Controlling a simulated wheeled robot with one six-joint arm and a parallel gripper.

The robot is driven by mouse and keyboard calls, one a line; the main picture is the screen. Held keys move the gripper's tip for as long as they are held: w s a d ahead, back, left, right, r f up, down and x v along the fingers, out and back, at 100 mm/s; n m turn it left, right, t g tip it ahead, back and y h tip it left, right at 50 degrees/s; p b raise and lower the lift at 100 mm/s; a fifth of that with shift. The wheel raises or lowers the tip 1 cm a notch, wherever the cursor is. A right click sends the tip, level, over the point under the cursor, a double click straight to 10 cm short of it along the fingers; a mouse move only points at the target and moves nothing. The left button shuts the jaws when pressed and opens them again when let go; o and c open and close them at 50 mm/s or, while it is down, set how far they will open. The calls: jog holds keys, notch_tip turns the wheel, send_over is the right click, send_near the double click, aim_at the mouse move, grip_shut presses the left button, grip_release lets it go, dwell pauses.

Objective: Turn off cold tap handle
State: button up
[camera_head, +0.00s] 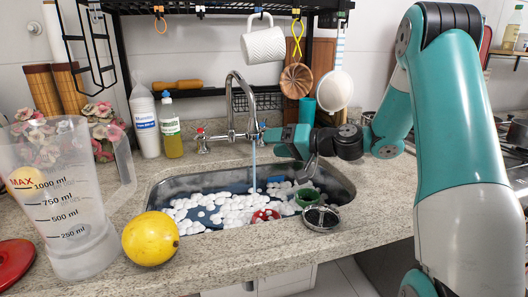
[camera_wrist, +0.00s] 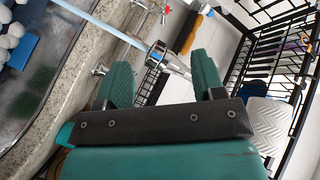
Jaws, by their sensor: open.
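A chrome bridge faucet (camera_head: 232,112) stands behind the sink, and a stream of water (camera_head: 253,165) runs from its spout. The cold tap handle shows as a small blue piece (camera_head: 263,125) right of the faucet, partly hidden by my gripper. The red-marked hot tap handle (camera_head: 202,134) is on the left. My gripper (camera_head: 270,135) is at the cold side, pointing left. In the wrist view my gripper (camera_wrist: 163,75) is open, with chrome tap metal (camera_wrist: 165,57) near the gap between its fingertips. I cannot tell whether they touch it.
A yellow fruit (camera_head: 150,239) and a clear measuring jug (camera_head: 65,205) stand at the front left. Bottles (camera_head: 171,128) stand left of the faucet. A black rack hangs above.

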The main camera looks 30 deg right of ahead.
jog(key=d+f+m+t+h+b, duration=0.1)
jog(key=d+f+m+t+h, duration=0.25)
jog(key=d, duration=0.75)
jog(key=p, duration=0.4)
send_near(262, 127)
jog(key=shift+m+t, duration=0.35)
jog(key=shift+m, duration=0.1)
jog(key=w+a, duration=0.1)
jog(key=w, duration=0.1)
jog(key=w+a+f, duration=0.1)
jog(key=w, duration=0.2)
jog(key=w+a+f, duration=0.1)
jog(key=w, duration=0.2)
jog(key=shift+w+f, duration=0.15)
jog(key=shift+f, duration=0.05)
jog(key=c, duration=0.9)
jog(key=shift+o, duration=0.2)
jog(key=shift+a+m+t+h+b, duration=0.2)
jog(key=shift+m+t+h+b, duration=0.15)
jog(key=shift+m+h, duration=0.45)
jog(key=m+h, duration=0.1)
jog(key=m+t+h+p, duration=0.1)
jog(key=m, duration=0.1)
jog(key=shift+w+a+r+h, duration=0.1)
jog(key=shift+a+r+h, duration=0.1)
jog(key=shift+h, duration=0.15)
jog(key=shift+f+m, duration=0.2)
jog(key=shift+m, duration=0.1)
